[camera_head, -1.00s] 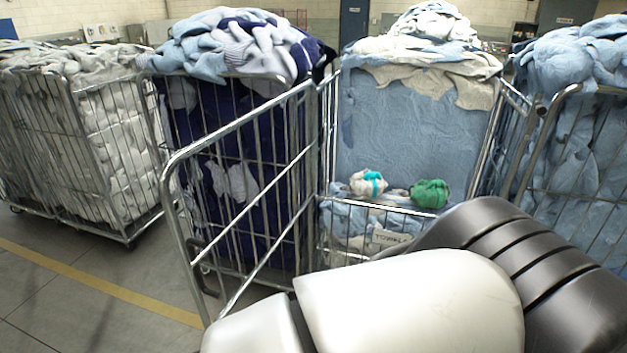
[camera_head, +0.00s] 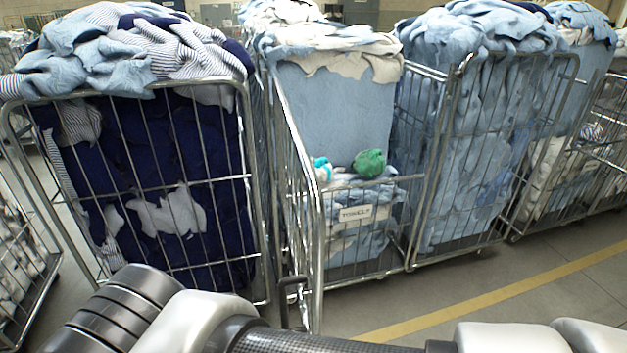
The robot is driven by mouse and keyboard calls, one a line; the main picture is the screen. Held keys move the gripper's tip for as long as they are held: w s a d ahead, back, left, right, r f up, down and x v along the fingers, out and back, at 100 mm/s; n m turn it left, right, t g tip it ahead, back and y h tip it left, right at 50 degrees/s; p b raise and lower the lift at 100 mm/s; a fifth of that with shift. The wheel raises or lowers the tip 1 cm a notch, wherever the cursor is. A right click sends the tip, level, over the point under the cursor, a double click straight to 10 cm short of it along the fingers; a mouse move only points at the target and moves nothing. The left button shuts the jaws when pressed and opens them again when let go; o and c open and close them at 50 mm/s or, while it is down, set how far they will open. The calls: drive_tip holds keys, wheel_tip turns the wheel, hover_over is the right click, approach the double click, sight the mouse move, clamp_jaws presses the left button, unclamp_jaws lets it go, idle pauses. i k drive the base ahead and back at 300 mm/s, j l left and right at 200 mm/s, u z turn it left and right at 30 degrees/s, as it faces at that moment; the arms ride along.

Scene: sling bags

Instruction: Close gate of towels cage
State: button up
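The towels cage is a wire cart of light blue and white cloth with a white label reading TOWELS (camera_head: 358,213) on its low front panel. Its gate (camera_head: 301,190) is a tall wire frame joined at the cage's left side. The gate stands open, jutting toward me, and I see it almost edge-on. A dark latch-like part (camera_head: 292,285) shows low on it. My arm crosses the bottom of the view in front of the gate. My gripper is not in view, so its state and any contact with the gate are hidden.
A cage of dark blue cloth (camera_head: 195,205) stands close on the left of the gate. A cage of light blue cloth (camera_head: 470,150) stands close on the right. A green bundle (camera_head: 370,163) lies in the towels cage. Floor with a yellow line (camera_head: 500,297) is clear at front right.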

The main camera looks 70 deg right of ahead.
sight(315, 202)
drive_tip(key=z, duration=0.5)
drive_tip(key=i+z, duration=0.1)
drive_tip(key=z, duration=0.35)
drive_tip(key=j+z, duration=0.15)
drive_tip(key=z, duration=0.35)
drive_tip(key=i+j+z, duration=0.1)
drive_tip(key=z, duration=0.85)
drive_tip(key=k+j+z, duration=0.15)
drive_tip(key=k+j, duration=0.25)
drive_tip(key=j, duration=0.15)
